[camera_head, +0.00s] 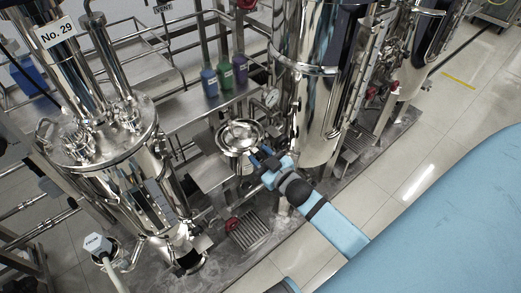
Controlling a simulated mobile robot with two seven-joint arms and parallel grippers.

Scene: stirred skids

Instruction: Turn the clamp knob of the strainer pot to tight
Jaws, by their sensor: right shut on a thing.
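The strainer pot (240,135) is a shiny steel bowl-topped vessel in the middle of the head view, beside the tall steel tank. My right gripper (260,158) reaches in from the lower right and is at the pot's right side, just below its rim. It is shut on the clamp knob, which the fingers hide almost wholly. The knob's turn position cannot be seen. My left gripper is not in view.
A large steel vessel (105,135) labelled No. 29 stands left. A tall steel tank (318,110) stands close right of the pot. Blue, green and purple bottles (226,73) stand on a steel shelf behind. Red valve handwheels (232,224) sit low. Open floor (425,165) lies right.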

